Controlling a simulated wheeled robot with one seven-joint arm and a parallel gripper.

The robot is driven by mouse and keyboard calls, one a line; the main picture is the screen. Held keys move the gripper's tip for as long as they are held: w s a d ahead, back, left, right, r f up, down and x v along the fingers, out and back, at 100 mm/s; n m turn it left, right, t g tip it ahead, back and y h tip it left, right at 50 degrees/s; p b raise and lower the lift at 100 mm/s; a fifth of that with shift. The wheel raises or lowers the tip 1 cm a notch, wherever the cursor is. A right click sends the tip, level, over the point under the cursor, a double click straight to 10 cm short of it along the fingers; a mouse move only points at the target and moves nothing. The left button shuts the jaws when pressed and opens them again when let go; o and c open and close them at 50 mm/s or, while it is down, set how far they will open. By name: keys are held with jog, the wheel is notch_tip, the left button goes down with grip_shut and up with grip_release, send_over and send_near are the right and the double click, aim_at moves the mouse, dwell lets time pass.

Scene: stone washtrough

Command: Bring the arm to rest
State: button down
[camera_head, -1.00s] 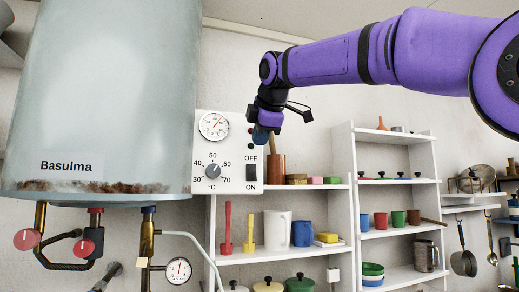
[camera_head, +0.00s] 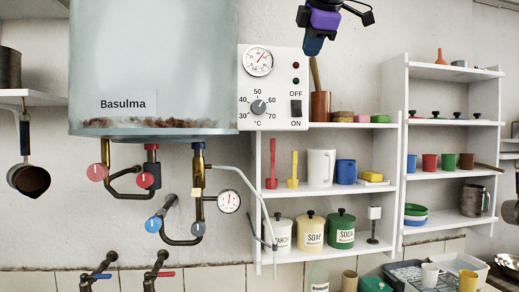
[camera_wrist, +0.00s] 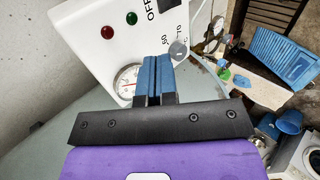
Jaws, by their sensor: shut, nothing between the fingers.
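My gripper (camera_head: 312,50) hangs at the top of the head view, with blue fingers pointing down and a purple and black body above them. Most of my arm is out of that view. In the wrist view the two blue fingers (camera_wrist: 153,78) lie side by side, shut and empty. The white control panel (camera_head: 274,110) of the boiler is left of and below the gripper in the head view. It carries a gauge, a knob, a black switch (camera_head: 296,109) and two lamps. The panel (camera_wrist: 90,62) also shows behind the fingers in the wrist view, apparently apart from them.
The boiler (camera_head: 155,60) marked Basulma hangs on the wall, with pipes and valves (camera_head: 197,190) below it. Bare wall lies right of the gripper.

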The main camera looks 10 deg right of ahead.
jog(key=s+d+f+m+g, duration=0.1)
jog(key=s+d+f+m, duration=0.2)
jog(key=s+f+m, duration=0.3)
jog(key=s+d+f+m+g, duration=0.2)
jog(key=s+f+m, duration=0.4)
jog(key=s+f, duration=0.6)
jog(key=s+d+f+m+g, duration=0.1)
jog(key=s+d+f+m, duration=0.2)
jog(key=f, duration=1.9)
jog(key=s+m, duration=0.3)
jog(key=s, duration=0.3)
jog(key=shift+s+d+f, duration=0.3)
jog(key=shift+s+f, duration=0.05)
jog(key=shift+s, duration=0.05)
jog(key=shift+s+r, duration=0.1)
jog(key=shift+s, duration=0.05)
